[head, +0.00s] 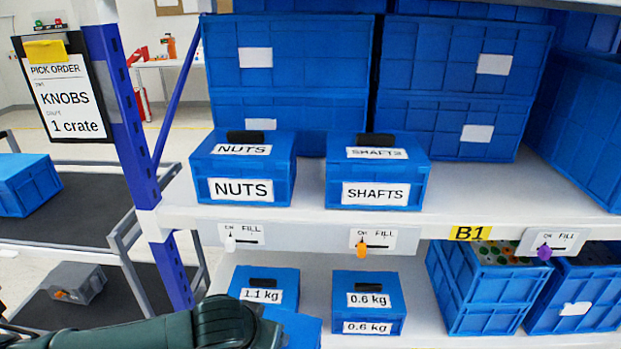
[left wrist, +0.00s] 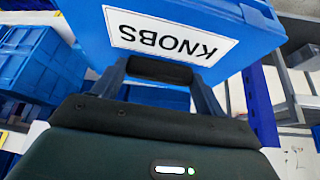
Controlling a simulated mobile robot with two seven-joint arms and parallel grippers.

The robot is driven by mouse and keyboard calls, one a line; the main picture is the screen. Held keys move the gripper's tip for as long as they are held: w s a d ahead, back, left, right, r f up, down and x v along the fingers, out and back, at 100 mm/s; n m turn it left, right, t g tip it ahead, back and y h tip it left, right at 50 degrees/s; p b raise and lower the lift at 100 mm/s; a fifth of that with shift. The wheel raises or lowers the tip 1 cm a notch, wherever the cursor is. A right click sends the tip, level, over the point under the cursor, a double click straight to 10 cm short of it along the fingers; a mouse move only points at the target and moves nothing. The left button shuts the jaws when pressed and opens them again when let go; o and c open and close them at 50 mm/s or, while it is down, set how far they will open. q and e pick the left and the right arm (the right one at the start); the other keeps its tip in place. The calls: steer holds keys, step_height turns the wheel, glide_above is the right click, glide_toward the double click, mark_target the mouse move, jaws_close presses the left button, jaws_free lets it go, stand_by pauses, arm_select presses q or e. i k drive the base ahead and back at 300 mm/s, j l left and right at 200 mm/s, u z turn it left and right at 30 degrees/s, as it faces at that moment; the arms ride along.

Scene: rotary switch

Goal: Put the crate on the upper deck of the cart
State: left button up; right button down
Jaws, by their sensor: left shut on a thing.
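The blue crate labelled KNOBS (left wrist: 215,28) fills the top of the left wrist view, its label upside down. My left gripper (left wrist: 160,72) is shut on its black handle. In the head view my left gripper (head: 262,328) is low in front of the lower shelf, and part of a blue crate (head: 302,330) shows just beyond it. The cart stands at the left; its dark upper deck (head: 100,212) carries a blue crate (head: 25,185) at the far left and has bare room to the right of it. My right gripper is not in view.
The NUTS crate (head: 242,168) and SHAFTS crate (head: 376,172) stand on the upper shelf. Two weight-labelled crates (head: 368,300) stand below. A blue rack post (head: 125,120) rises between shelf and cart. A grey box (head: 75,283) sits on the cart's lower deck. The pick order reads KNOBS, 1 crate (head: 65,95).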

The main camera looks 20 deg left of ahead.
mark_target(100, 212)
steer(key=j+z, duration=0.1)
steer(key=j, duration=0.35)
steer(key=k+j+z, duration=0.1)
steer(key=j, duration=0.3)
steer(key=k+j, duration=0.15)
steer(key=j, duration=0.3)
steer(key=k+j+z, duration=0.15)
steer(key=j, duration=0.25)
steer(key=k+j+z, duration=0.1)
steer(key=j, duration=0.35)
steer(key=k+j+z, duration=0.1)
steer(key=j, duration=0.3)
steer(key=k+j+z, duration=0.1)
steer(key=j, duration=0.3)
steer(key=k, duration=0.1)
